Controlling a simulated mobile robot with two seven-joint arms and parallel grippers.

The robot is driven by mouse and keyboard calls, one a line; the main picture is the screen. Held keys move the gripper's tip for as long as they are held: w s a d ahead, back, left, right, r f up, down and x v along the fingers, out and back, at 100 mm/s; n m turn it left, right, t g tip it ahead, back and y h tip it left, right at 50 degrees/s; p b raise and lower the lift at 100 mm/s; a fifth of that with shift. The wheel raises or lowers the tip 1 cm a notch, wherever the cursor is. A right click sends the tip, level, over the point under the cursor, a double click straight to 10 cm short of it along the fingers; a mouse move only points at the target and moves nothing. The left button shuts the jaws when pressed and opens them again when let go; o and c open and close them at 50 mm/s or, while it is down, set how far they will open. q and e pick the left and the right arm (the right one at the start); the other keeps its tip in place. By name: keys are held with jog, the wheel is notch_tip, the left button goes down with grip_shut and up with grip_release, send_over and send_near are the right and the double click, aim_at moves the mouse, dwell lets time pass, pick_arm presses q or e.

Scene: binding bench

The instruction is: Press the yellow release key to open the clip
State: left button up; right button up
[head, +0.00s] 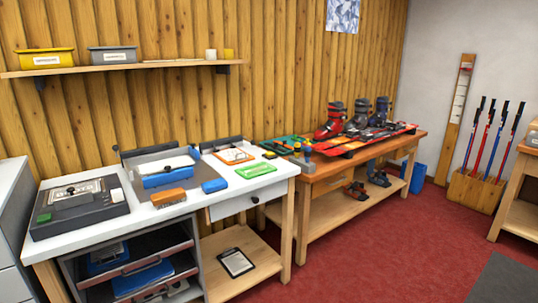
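Neither of my grippers is in view. I cannot make out a yellow release key or say for sure which thing is the clip. On the white bench (90,236) stands a dark grey device (85,213) with a black knob and a green patch. To its right is a blue-fronted fixture (166,177) with a small black knob. An orange block (168,197) and a blue block (214,186) lie in front of it. A green frame (256,170) and an orange frame (234,156) lie further right.
A wooden bench (385,148) with skis and a red ski boot (331,121) adjoins on the right. A shelf (130,67) above carries a yellow bin (46,59) and a grey bin (113,56). A clipboard (236,262) lies on the lower shelf. The red floor at right is mostly clear.

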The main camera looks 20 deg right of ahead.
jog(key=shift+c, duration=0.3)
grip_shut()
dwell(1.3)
